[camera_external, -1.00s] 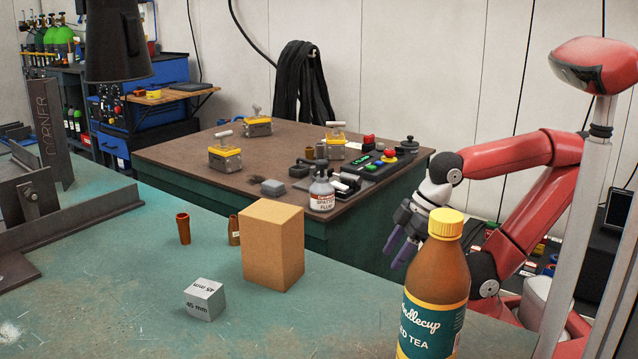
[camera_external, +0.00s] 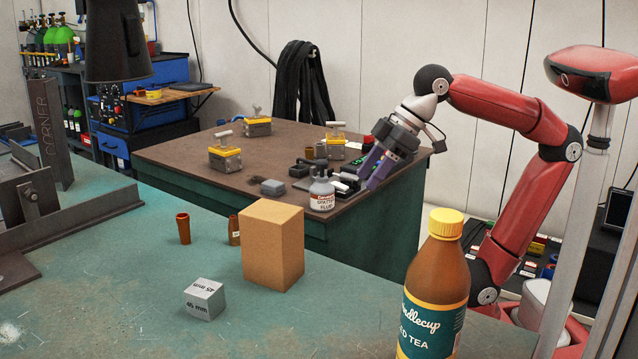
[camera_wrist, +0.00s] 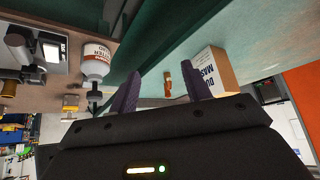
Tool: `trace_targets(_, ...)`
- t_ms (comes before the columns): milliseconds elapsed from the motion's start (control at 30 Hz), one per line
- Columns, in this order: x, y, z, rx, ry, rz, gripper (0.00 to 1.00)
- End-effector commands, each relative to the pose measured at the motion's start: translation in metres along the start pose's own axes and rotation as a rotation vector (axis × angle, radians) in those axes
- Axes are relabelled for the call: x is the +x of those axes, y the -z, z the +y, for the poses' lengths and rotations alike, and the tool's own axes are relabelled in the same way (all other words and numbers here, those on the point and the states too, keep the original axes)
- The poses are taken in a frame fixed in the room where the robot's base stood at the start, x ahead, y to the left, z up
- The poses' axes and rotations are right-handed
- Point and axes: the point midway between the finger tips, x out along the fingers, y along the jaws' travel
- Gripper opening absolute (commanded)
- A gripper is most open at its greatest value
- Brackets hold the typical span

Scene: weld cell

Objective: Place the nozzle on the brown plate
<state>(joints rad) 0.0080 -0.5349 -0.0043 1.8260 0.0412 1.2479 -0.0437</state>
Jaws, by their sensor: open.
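Two small brown cylinders stand on the green table: a plain flared tube (camera_external: 184,229) and a labelled one (camera_external: 234,230) partly hidden by a cardboard box (camera_external: 273,245). I cannot tell for certain which is the nozzle. Brown shapes (camera_wrist: 177,87) show small between my fingers in the wrist view. A flat dark brown plate (camera_external: 14,270) lies at the left of the green table. My gripper (camera_external: 368,182) has purple fingers spread apart, empty, above the near right edge of the brown-topped table. Its open fingers also show in the wrist view (camera_wrist: 161,70).
A grey 45 mm cube (camera_external: 205,299) and a tea bottle (camera_external: 434,285) stand on the green table (camera_external: 110,285). A white bottle (camera_external: 321,193) stands near my gripper on the brown-topped table (camera_external: 180,160). Steel beams (camera_external: 75,235) rise at the left.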

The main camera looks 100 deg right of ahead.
Motion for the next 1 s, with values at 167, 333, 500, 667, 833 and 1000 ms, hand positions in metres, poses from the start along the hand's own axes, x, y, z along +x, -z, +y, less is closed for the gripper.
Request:
trace_targets(167, 0.052, 0.067, 0.002, -0.017, 0.028, 0.144, 0.48)
trace_targets(333, 0.102, 0.139, 0.009, -0.03, 0.041, 0.306, 0.48)
trace_targets(500, 0.14, 0.192, 0.018, -0.037, 0.036, 0.437, 0.48)
trace_targets(667, 0.166, 0.224, 0.024, -0.039, 0.028, 0.52, 0.48)
trace_targets(833, 0.185, 0.242, 0.03, -0.039, 0.02, 0.577, 0.48)
trace_targets(1000, 0.204, 0.227, 0.03, -0.039, 0.021, 0.573, 0.48)
